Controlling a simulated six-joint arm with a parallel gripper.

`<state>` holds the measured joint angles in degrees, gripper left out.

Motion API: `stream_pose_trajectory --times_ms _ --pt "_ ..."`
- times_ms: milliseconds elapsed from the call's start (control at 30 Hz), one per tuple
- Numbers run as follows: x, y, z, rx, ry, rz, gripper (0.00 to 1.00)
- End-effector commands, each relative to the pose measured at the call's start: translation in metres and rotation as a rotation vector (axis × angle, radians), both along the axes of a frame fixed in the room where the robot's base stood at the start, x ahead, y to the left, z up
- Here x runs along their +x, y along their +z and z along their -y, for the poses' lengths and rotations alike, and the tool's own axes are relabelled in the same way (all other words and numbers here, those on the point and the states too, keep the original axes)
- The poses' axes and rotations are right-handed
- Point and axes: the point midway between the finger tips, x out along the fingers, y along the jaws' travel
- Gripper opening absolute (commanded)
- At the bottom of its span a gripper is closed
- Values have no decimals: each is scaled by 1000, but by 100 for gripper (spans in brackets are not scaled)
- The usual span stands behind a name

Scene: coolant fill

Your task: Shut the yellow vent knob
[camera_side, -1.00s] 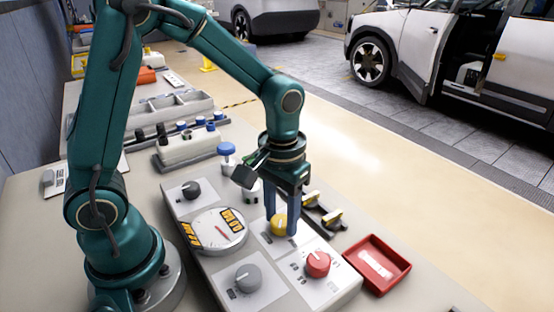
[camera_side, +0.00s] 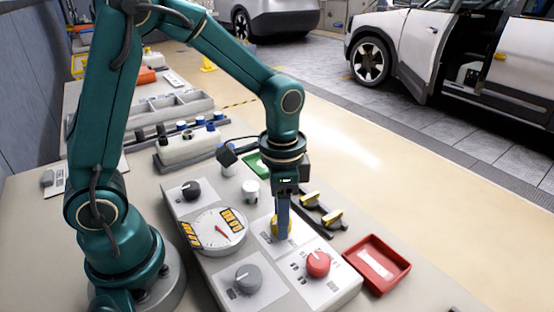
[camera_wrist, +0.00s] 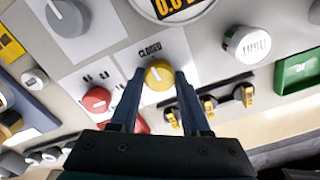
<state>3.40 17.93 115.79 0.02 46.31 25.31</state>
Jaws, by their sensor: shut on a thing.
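The yellow vent knob (camera_side: 283,228) sits on a white plate of the grey control panel, and in the side view my gripper partly hides it. In the wrist view the yellow knob (camera_wrist: 158,75) shows between my fingertips, with the word CLOSED printed on the plate beside it and a white pointer line on its face. My gripper (camera_side: 284,232) points straight down and is shut on the knob, with one finger on each side; it also shows in the wrist view (camera_wrist: 157,76). I cannot tell exactly which mark the pointer meets.
On the same panel are a red knob (camera_side: 318,264), a grey knob (camera_side: 248,278), a black knob (camera_side: 191,190) and a round gauge (camera_side: 218,231). A red tray (camera_side: 377,263) stands to the right. Yellow-handled valves (camera_side: 331,218) lie close behind my gripper.

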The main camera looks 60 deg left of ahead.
Motion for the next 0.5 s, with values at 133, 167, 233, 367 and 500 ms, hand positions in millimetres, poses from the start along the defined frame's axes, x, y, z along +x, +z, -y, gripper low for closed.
stream_pose_trajectory --times_ms 133,167,233,367,500 --pt "1 1 0 -1 -25 4 0" --pt "1 1 0 -1 -28 4 0" --pt "1 1 0 -1 -33 4 0" --pt "1 1 0 -1 -35 4 0" --pt "1 1 0 -1 -34 4 0"
